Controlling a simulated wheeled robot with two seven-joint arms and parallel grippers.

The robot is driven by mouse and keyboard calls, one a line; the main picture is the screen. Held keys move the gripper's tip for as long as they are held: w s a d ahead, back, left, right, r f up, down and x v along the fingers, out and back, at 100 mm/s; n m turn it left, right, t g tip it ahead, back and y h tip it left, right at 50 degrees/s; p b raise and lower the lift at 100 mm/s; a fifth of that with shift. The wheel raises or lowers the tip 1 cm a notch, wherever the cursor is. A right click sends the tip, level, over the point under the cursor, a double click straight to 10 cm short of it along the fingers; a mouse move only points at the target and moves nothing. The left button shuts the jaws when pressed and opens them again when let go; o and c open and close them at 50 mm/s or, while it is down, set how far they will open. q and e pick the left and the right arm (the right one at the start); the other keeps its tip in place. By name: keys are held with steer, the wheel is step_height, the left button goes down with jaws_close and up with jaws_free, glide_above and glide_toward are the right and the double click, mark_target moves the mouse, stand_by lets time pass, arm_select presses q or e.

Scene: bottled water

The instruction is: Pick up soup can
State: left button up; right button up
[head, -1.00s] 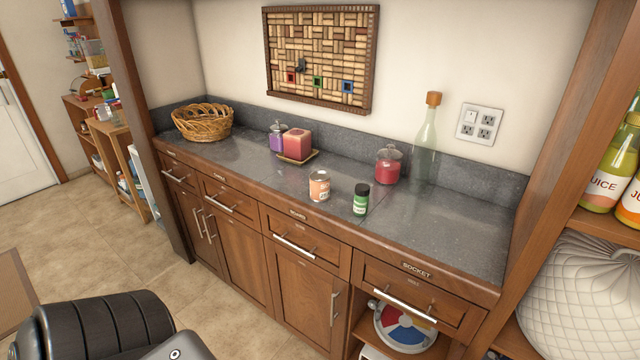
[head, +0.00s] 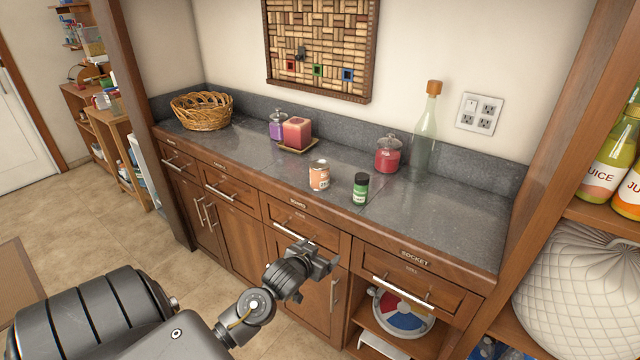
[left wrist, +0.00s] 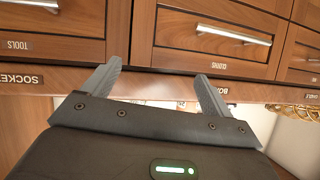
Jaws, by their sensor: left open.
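The soup can (head: 319,175) stands upright near the front edge of the grey countertop (head: 455,225), with an orange and white label and a metal top. A small green jar with a black lid (head: 360,189) stands just right of it. My left gripper (head: 328,262) is open and empty, in front of the drawers and below the counter edge, apart from the can. In the left wrist view its two fingers (left wrist: 150,90) are spread before the drawer fronts. The can cannot be made out clearly there. My right gripper is not in view.
A red candle jar (head: 388,155), a tall glass bottle (head: 425,135), a square pink candle (head: 297,132), a purple jar (head: 277,126) and a wicker basket (head: 201,111) stand farther back. Drawer handles (head: 294,236) stick out below. The counter's right part is clear.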

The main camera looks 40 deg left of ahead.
arm_select(q)
steer(key=w+a+r+n+t+y, duration=0.2)
steer(key=w+a+r+t, duration=0.1)
steer(key=w+a+r, duration=0.4)
steer(key=t+y, duration=0.1)
glide_toward(317, 176)
steer(key=w, duration=0.2)
steer(key=x, duration=0.3)
steer(key=p+x, duration=0.1)
steer(key=x, duration=0.2)
steer(key=shift+a+f, duration=0.15)
steer(key=shift+a, duration=0.35)
steer(key=p+x, duration=0.1)
steer(key=x, duration=0.4)
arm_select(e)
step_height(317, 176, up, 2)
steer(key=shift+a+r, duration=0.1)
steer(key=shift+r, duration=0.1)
arm_select(q)
steer(key=c, duration=1.3)
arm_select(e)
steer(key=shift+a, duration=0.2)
